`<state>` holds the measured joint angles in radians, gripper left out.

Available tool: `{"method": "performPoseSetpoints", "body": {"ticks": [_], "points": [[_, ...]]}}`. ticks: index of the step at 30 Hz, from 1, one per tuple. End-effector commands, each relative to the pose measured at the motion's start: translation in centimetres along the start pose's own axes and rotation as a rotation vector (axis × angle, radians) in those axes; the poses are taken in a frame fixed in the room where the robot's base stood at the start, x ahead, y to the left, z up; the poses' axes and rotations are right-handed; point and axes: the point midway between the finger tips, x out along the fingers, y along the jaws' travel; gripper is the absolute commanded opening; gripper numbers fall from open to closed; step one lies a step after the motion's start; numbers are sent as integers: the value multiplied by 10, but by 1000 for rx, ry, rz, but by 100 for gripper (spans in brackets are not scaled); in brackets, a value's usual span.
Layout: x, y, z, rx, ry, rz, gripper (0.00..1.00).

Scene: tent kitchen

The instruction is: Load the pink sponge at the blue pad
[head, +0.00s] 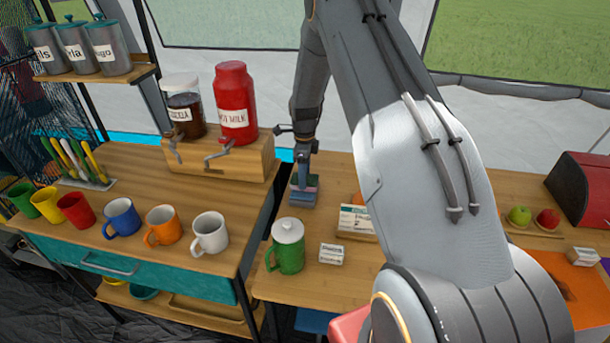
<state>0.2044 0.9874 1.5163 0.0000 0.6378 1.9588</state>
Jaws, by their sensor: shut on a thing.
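Directly below is a blue block-like thing (302,199), perhaps the blue pad, at the table's left edge. The sponge looks very close to it or touching; I cannot tell which from this angle. The fingertips are small and partly hidden.
A green lidded mug (287,247) and a small white labelled box (331,254) stand in front. A wooden holder with cards (357,220) is to the right. A dispenser stand (220,157) is at left, across a dark gap between tables. Several mugs line the left counter.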

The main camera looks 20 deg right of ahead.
Motion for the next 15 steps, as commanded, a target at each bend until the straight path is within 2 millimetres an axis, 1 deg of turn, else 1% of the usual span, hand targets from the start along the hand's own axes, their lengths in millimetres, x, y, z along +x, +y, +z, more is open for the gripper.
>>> {"method": "performPoseSetpoints", "body": {"ticks": [15], "points": [[6,0,0,0,0,0,32]]}}
